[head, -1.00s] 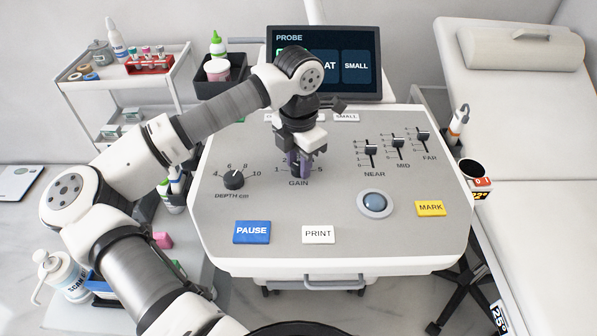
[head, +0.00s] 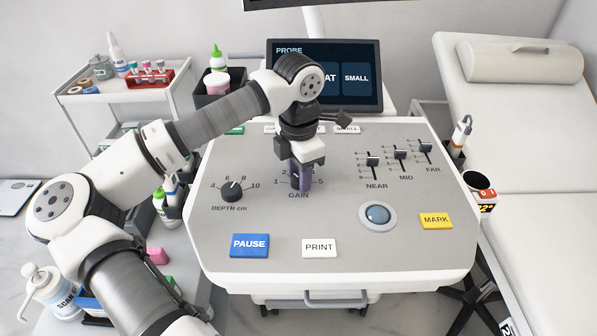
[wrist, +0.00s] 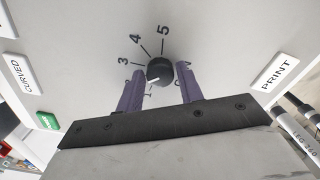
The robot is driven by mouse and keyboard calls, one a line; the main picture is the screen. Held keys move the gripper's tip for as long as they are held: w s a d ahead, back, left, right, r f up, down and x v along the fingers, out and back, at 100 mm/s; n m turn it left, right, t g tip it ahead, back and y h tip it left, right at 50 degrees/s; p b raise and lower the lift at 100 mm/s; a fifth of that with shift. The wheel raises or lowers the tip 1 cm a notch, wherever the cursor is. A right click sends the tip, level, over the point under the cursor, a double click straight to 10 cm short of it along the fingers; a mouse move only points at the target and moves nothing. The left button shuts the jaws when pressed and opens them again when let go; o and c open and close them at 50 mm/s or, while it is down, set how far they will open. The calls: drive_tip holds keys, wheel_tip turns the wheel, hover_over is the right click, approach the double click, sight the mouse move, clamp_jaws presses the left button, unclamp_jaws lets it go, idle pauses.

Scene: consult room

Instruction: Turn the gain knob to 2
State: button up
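The gain knob (wrist: 160,72) is a round black knob with a white pointer line, on the grey console panel. In the wrist view the pointer aims down-left, toward the side with 1 and 2; I cannot tell exactly which mark it meets. The 3, 4 and 5 marks show clearly, and the 2 is mostly hidden by a finger. My gripper (wrist: 160,88) has its two purple fingers apart, one on each side of the knob, with a narrow gap at each side. In the head view my gripper (head: 302,182) is over the gain dial and mostly hides the knob.
The depth knob (head: 232,191) is left of the gain dial. The near, mid and far sliders (head: 373,160) and the trackball (head: 378,215) are right. The pause (head: 249,245) and print (head: 319,248) buttons are in front. The screen (head: 356,70) stands behind.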

drive_tip(key=shift+o, duration=1.3)
wheel_tip(320, 180, up, 14)
drive_tip(key=b, duration=0.1)
drive_tip(key=shift+f, duration=0.15)
